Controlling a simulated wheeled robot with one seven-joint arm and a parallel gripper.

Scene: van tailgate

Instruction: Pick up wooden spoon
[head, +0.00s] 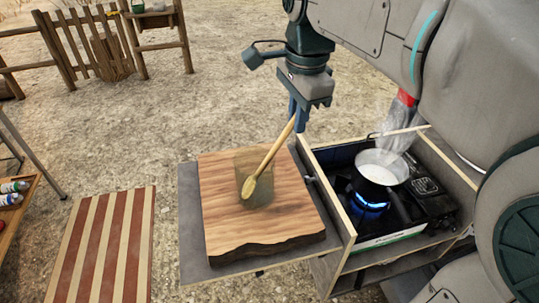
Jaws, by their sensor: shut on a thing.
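The wooden spoon (267,163) is light brown and slants across the wooden cutting board, its bowl at the lower left and its handle rising to the upper right. My gripper (298,118) is above the board's upper right corner, shut on the top end of the spoon's handle. Part of the fingers is hidden by the wrist mount above. A see-through darker patch surrounds the spoon's bowl over the board. I cannot tell whether the bowl touches the board.
The thick cutting board (222,226) lies on a grey side shelf (189,228). To its right, a pot of white liquid (382,167) steams on a lit gas stove (432,187) inside a wooden drawer box (339,207). A striped red and cream table (102,245) stands left.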

